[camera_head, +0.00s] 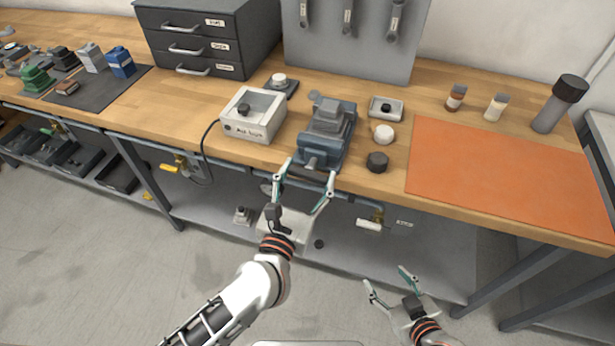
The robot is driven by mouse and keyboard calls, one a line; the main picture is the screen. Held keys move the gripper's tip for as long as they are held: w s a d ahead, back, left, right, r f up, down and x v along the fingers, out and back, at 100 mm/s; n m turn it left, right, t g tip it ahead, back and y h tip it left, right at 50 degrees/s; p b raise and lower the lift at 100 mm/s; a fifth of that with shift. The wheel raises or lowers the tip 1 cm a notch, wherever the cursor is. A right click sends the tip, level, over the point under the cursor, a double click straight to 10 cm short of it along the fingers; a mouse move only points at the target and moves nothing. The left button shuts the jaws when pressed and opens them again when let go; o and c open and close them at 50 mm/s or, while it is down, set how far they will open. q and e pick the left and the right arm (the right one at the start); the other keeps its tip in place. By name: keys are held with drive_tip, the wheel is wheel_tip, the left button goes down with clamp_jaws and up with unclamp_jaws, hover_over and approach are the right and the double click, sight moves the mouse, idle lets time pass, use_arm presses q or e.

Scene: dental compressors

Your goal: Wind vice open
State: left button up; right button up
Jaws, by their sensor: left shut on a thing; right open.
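The blue-grey vice (330,122) stands at the front edge of the wooden bench, its screw end facing me. The vice handle (312,163) at that front end is partly hidden by my gripper. My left gripper (309,170) is at the handle, with one finger on each side, shut on it. The fingers look wide apart, and the exact contact is too small to see. My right gripper (385,276) is open and empty, low in front of the bench and well away from the vice.
An orange mat (500,175) lies bare further right. A lower shelf (390,262) runs beneath.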

use_arm(q)
drive_tip(key=shift+n, duration=0.6)
drive_tip(key=o, duration=1.1)
drive_tip(key=shift+s, duration=0.15)
drive_tip(key=v, duration=1.1)
drive_tip(key=shift+s+a, duration=0.15)
drive_tip(key=shift+s, duration=0.2)
